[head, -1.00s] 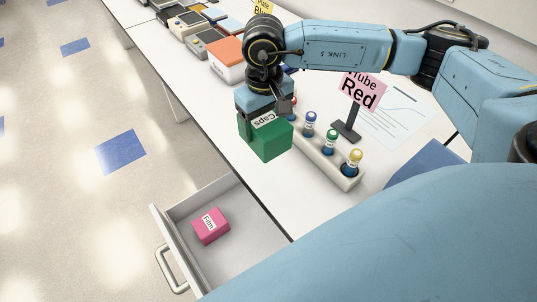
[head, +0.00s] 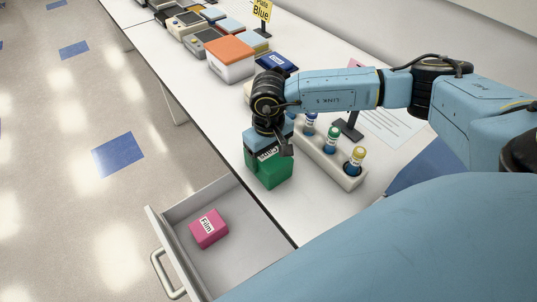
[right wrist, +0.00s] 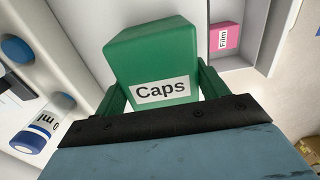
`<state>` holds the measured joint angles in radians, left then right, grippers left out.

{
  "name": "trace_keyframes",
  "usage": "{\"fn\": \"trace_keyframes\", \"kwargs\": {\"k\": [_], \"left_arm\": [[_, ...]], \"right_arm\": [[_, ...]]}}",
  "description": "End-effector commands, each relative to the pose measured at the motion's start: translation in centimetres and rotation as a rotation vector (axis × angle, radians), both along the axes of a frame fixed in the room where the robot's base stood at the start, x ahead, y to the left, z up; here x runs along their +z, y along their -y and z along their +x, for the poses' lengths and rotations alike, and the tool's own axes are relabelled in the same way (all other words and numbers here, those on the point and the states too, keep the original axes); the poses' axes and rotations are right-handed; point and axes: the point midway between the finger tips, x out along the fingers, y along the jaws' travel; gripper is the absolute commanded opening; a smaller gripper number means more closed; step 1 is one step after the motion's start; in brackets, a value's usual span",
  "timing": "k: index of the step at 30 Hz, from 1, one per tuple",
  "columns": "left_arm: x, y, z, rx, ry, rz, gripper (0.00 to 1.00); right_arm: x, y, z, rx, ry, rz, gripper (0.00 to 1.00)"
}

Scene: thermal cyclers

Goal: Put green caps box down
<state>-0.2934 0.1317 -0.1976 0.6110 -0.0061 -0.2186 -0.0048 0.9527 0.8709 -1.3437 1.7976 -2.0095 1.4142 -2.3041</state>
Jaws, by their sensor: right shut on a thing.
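The green caps box (head: 268,170) is in my right gripper (head: 266,150), at the front edge of the white table, left of the tube rack. In the right wrist view the green box (right wrist: 152,60) with its "Caps" label sits between the two fingers of the right gripper (right wrist: 155,95), which is shut on it. In the head view the box looks at or very near table height; I cannot tell whether its base touches the table. My left gripper is not in view.
A white rack (head: 335,168) with capped tubes stands just right of the box. An open drawer (head: 232,257) below the table edge holds a pink Film box (head: 208,228). An orange-topped white box (head: 231,60) and several devices stand farther back.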

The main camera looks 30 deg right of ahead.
Motion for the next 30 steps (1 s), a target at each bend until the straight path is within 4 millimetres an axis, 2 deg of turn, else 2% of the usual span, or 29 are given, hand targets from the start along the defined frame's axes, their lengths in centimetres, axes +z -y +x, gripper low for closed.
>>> {"fn": "trace_keyframes", "kwargs": {"k": [11, 12, 16, 26, 30], "left_arm": [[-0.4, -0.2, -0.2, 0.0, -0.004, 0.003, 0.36], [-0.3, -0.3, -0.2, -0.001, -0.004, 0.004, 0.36], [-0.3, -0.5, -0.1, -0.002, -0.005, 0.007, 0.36], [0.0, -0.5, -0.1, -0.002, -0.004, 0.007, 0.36], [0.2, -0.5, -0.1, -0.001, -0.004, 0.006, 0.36]], "right_arm": [[-0.3, 0.0, 0.1, 0.0, 0.002, 0.001, 0.45], [-0.2, 0.0, 0.0, 0.0, 0.001, 0.001, 0.78], [-0.2, 0.0, 0.0, -0.001, 0.001, 0.001, 0.94], [0.1, 0.0, 0.0, -0.001, 0.001, 0.001, 0.94], [1.6, 0.0, 0.1, -0.001, 0.004, 0.002, 0.94]]}}
